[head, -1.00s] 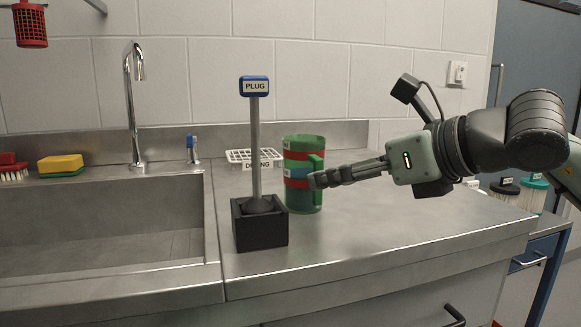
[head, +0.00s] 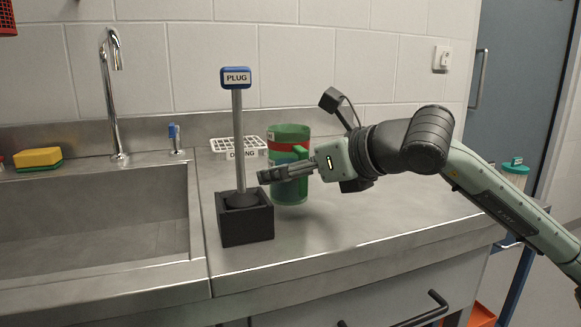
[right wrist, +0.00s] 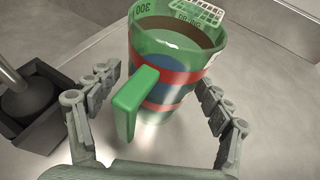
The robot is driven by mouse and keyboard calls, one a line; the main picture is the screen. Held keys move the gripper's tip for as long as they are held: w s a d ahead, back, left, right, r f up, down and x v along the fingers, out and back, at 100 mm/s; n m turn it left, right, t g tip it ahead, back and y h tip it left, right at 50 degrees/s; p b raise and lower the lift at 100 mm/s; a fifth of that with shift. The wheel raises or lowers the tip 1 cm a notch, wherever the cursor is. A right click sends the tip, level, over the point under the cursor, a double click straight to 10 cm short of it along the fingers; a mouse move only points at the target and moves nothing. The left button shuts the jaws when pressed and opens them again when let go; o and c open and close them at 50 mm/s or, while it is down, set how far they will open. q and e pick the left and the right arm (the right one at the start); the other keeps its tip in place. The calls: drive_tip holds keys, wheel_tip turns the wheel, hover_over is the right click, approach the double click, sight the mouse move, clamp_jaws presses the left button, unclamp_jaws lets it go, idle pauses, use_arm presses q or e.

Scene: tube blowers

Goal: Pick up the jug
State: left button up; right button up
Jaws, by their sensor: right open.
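The green jug (head: 289,183) stands upright on the steel counter right of the sink, partly hidden by my right gripper in the head view. In the right wrist view the jug (right wrist: 187,65) has red and blue bands, brownish contents, and a green handle (right wrist: 131,103) facing the gripper. My right gripper (head: 266,175) is in front of the jug in the head view. In the right wrist view its open fingers (right wrist: 160,88) stand to either side of the handle and lower jug body, with gaps visible. My left gripper is not in view.
A plug on a tall rod stands in a black block (head: 246,222) just left of the jug. A white rack (head: 237,145) is behind it. The sink (head: 90,225) with tap is at left. The counter's right part (head: 400,220) is clear below my arm.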

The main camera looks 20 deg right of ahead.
drive_tip(key=shift+r, duration=0.1)
drive_tip(key=c, duration=1.5)
